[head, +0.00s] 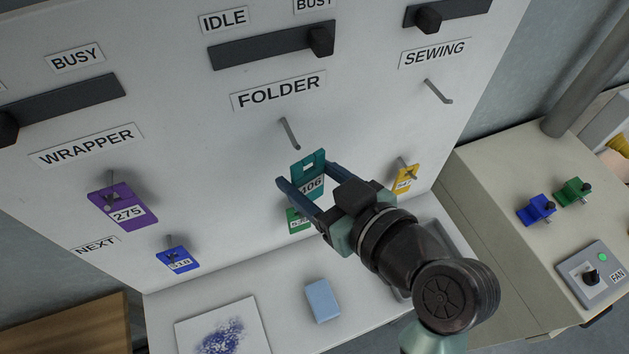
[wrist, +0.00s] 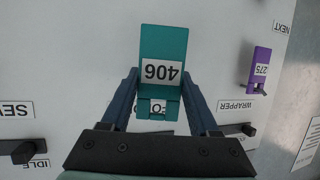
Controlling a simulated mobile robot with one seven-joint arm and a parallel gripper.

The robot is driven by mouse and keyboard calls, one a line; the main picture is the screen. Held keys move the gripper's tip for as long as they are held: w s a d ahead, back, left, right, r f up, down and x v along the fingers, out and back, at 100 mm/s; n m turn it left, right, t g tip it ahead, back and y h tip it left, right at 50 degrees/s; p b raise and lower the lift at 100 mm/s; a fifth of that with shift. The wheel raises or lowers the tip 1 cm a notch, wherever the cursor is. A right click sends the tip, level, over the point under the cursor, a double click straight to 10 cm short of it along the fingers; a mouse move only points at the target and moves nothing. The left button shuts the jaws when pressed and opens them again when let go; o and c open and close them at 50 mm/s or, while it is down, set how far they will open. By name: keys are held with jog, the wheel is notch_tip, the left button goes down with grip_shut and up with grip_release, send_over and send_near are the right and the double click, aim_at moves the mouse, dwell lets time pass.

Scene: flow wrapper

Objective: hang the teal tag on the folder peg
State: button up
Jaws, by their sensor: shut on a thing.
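The teal tag (head: 309,161), numbered 406, is held between the fingers of my gripper (head: 309,176) in front of the white board. Its slotted end points up in the head view. The bare folder peg (head: 289,133) sticks out under the FOLDER label, just above and left of the tag, which appears apart from it. In the wrist view the teal tag (wrist: 163,45) lies between the fingers (wrist: 160,78), and letters of the label show through its slot. I cannot make out the folder peg in the wrist view.
A purple tag (head: 124,207) hangs under WRAPPER. A blue tag (head: 177,260), a green tag (head: 298,221) and a yellow tag (head: 405,179) are lower on the board. The sewing peg (head: 438,91) is bare. A light-blue block (head: 322,300) lies on the ledge.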

jog(key=shift+w+a+f, duration=0.1)
jog(key=shift+w+a, duration=0.15)
jog(key=shift+w, duration=0.55)
jog(key=shift+w+a+r, duration=0.1)
jog(key=shift+w+a, duration=0.2)
jog(key=shift+w, duration=0.55)
jog(key=shift+w+a+f, duration=0.1)
jog(key=shift+w+a, duration=0.15)
jog(key=shift+w, duration=0.55)
jog(key=shift+w+a+f+b, duration=0.2)
jog(key=shift+w+f+b, duration=0.3)
jog(key=shift+f+b, duration=0.05)
jog(key=o, duration=1.4)
jog(key=shift+s, duration=0.1)
jog(key=shift+d, duration=0.1)
